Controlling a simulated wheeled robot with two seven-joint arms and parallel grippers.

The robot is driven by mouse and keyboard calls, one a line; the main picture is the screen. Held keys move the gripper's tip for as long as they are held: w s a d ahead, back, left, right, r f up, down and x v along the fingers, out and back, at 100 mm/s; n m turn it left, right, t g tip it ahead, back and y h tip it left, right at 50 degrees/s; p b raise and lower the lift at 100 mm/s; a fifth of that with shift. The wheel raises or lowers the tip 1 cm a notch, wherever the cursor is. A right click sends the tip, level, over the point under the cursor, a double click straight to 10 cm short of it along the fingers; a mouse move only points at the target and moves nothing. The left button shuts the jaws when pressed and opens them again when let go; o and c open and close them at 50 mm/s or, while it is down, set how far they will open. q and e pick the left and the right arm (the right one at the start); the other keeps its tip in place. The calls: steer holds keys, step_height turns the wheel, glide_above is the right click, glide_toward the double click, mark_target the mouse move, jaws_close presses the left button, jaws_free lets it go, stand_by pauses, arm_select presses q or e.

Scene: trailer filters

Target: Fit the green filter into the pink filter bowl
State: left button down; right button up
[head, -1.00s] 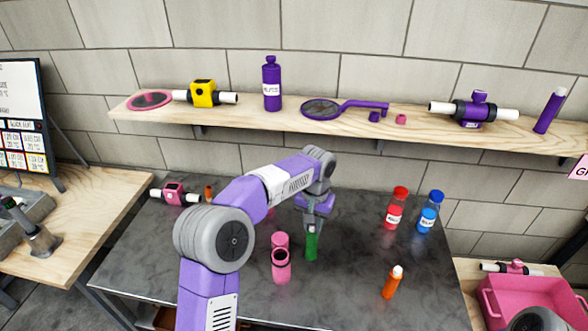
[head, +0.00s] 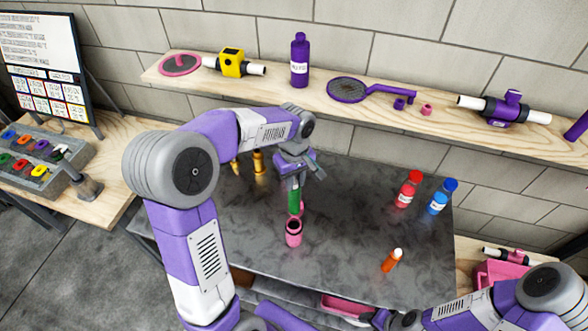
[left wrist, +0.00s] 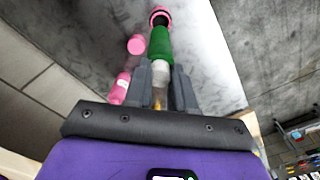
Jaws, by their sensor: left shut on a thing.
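My left gripper (head: 297,163) points down over the dark table and is shut on the green filter (head: 294,196), holding it upright by its upper end. The pink filter bowl (head: 293,233) stands on the table just below and in front of it, with its dark round mouth facing up. In the left wrist view the green filter (left wrist: 160,43) reaches from between the fingers to the bowl's mouth (left wrist: 160,16). The two overlap there; I cannot tell whether the tip is inside. Another pink cylinder (left wrist: 137,44) stands beside the filter, mostly hidden in the head view. My right gripper's fingers are not seen.
Brass-coloured cylinders (head: 258,162) stand at back left. A wooden shelf (head: 430,125) runs behind. The table between bowl and bottles is clear.

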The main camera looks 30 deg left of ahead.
mark_target(294, 213)
arm_select(q)
steer(key=shift+s+f, duration=0.1)
steer(key=shift+s, duration=0.05)
step_height(294, 213, down, 18)
steer(key=b, duration=1.3)
steer(key=c, duration=0.9)
jaws_free()
steer(key=shift+b, duration=0.3)
